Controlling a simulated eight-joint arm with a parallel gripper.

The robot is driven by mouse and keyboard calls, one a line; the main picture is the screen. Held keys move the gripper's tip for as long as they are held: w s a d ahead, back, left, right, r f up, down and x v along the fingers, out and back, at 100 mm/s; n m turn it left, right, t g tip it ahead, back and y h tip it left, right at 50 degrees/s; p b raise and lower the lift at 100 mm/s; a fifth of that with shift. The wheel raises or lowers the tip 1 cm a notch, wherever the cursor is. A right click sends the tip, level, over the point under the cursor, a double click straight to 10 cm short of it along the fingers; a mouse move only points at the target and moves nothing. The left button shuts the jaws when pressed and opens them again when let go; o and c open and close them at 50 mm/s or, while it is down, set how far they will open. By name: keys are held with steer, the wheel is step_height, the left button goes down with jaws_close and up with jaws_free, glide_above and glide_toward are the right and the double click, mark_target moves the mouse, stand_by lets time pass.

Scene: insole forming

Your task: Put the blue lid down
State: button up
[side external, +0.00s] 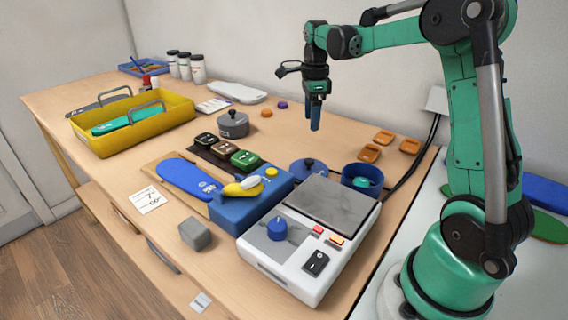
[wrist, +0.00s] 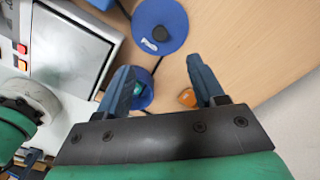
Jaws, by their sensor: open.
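The blue lid (side external: 309,167) with a dark knob lies on the table, behind the blue block and beside the white machine. It also shows in the wrist view (wrist: 173,14) at the top middle, beyond my fingertips. The round blue pot (side external: 362,188) stands uncovered to the right of the lid, with something teal inside. In the wrist view the pot (wrist: 150,97) is partly hidden by my left finger. My gripper (side external: 315,126) hangs above the table, pointing down, clear of the lid. In the wrist view my gripper (wrist: 161,63) is open with nothing between its fingers.
The white machine (side external: 270,262) with a grey plate (side external: 328,200) stands in front of lid and pot. Several orange pieces (side external: 369,153) lie behind the pot. A grey lidded pot (side external: 233,124) and yellow tray (side external: 160,121) stand left. The table behind the lid is mostly clear.

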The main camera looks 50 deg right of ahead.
steer(key=s+a+n+t, duration=0.3)
steer(key=a+n, duration=0.6)
steer(key=n, duration=0.4)
steer(key=s+a+n+t, duration=0.4)
steer(key=a+n, duration=0.5)
steer(key=n, duration=0.5)
steer(key=shift+s+a+r, duration=0.4)
